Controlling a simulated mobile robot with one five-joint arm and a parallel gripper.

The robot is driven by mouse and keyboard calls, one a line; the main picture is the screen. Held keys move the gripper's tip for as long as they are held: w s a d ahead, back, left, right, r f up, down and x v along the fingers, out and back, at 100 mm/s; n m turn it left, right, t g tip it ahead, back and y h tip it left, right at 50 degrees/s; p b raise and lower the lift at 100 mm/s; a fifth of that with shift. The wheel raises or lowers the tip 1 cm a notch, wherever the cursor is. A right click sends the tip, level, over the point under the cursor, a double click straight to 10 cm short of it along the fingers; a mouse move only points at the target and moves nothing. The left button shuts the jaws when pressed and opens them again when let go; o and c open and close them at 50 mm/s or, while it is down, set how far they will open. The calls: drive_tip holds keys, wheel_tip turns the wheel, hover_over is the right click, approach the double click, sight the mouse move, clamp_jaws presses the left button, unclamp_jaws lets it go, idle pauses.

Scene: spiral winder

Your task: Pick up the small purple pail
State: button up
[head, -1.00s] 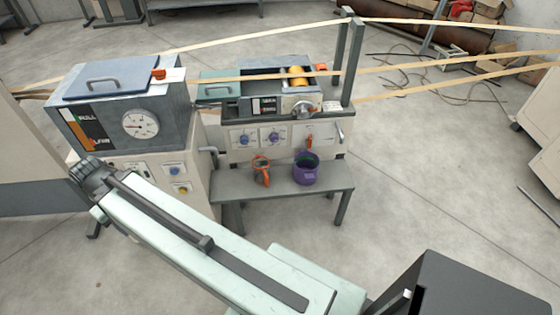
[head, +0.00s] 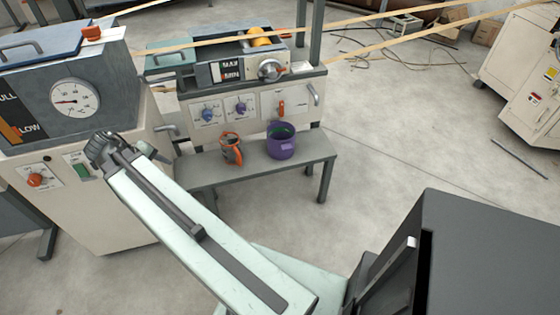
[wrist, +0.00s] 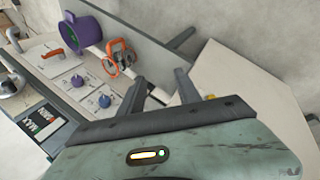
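The small purple pail (head: 282,146) stands upright on a low grey bench (head: 315,157) in front of the winder's control panel. Something green shows inside it. In the wrist view the pail (wrist: 82,33) is at the upper left, turned on its side by the camera angle. My gripper (wrist: 161,78) is open and its two dark fingers are apart with nothing between them. The pail lies beyond the fingers to the upper left, not touching them. In the head view I cannot make out the fingers beyond the end of my arm.
An orange-and-grey tool (head: 231,149) stands on the bench just left of the pail; it also shows in the wrist view (wrist: 121,58). A machine cabinet with a gauge (head: 75,98) stands at left. Floor right of the bench is clear.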

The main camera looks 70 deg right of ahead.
drive_tip(key=s+d+f+m+g+h+b, duration=0.1)
drive_tip(key=s+d+f+h+b, duration=0.3)
drive_tip(key=d+f+b, duration=0.65)
drive_tip(key=s+d+f+m+g+h+b, duration=0.1)
drive_tip(key=s+d+f+g+b, duration=0.1)
drive_tip(key=s+d+b, duration=0.5)
drive_tip(key=s+d+f+m+g+h+b, duration=0.1)
drive_tip(key=s+d+f+g+h+b, duration=0.1)
drive_tip(key=s+d+b, duration=0.5)
drive_tip(key=s+d+f+g+h+b, duration=0.1)
drive_tip(key=s+d+f+g+b, duration=0.3)
drive_tip(key=s+d+b, duration=0.4)
drive_tip(key=shift+d+f+m+h+b, duration=0.2)
drive_tip(key=shift+d+b, duration=0.45)
drive_tip(key=shift+d, duration=0.3)
drive_tip(key=shift+d+f+m+h+b, duration=0.2)
drive_tip(key=shift+d+b, duration=0.45)
drive_tip(key=shift+d, duration=0.25)
drive_tip(key=shift+s+d+r, duration=0.1)
drive_tip(key=shift+s+d, duration=0.1)
drive_tip(key=x, duration=0.8)
drive_tip(key=shift+r, duration=0.35)
clamp_jaws()
